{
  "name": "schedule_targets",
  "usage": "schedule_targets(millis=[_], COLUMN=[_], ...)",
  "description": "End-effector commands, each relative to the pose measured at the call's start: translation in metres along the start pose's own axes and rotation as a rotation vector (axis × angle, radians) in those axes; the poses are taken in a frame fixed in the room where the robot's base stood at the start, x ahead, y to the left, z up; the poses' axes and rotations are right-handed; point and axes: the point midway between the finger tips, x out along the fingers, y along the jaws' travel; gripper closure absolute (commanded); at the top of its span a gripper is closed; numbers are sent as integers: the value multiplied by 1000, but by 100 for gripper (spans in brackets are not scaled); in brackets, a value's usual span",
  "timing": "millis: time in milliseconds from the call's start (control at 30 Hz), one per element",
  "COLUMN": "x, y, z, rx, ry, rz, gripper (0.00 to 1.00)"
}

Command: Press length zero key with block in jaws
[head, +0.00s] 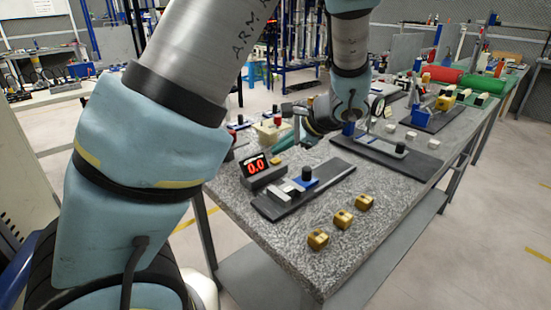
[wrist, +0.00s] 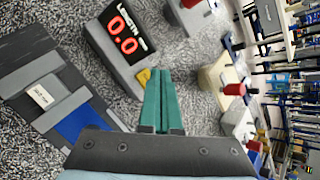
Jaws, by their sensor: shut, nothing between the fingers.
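The length display (head: 256,166) is a grey box with red digits reading 0.0. It also shows in the wrist view (wrist: 122,45). The yellow key (wrist: 143,77) sits at the box's lower right corner, partly hidden by my fingers. My gripper (wrist: 158,72) has its green fingers together and empty, with the tips right beside the key. I cannot tell whether they touch it. In the head view my gripper (head: 284,140) hangs above the table behind the display. The gauge (head: 300,190) has grey jaws and a blue slider. A small pale block (wrist: 42,94) appears to sit between its jaws.
Several gold blocks (head: 343,218) lie in front of the gauge, near the table edge. A cream fixture (wrist: 217,83) with a red knob stands right of my fingers. Another dark base with a gauge (head: 385,155) lies farther right.

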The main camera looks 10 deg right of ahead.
Motion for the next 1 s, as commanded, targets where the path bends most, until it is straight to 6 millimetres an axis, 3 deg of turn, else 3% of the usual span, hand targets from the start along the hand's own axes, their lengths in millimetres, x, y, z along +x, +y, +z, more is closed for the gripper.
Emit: schedule_targets(millis=[267,767,1000], x=[-2,-34,-34], y=[-2,-25,-25], z=[2,25,25], rx=[0,0,0], ry=[0,-1,-1], rz=[0,0,0], gripper=[100,100,100])
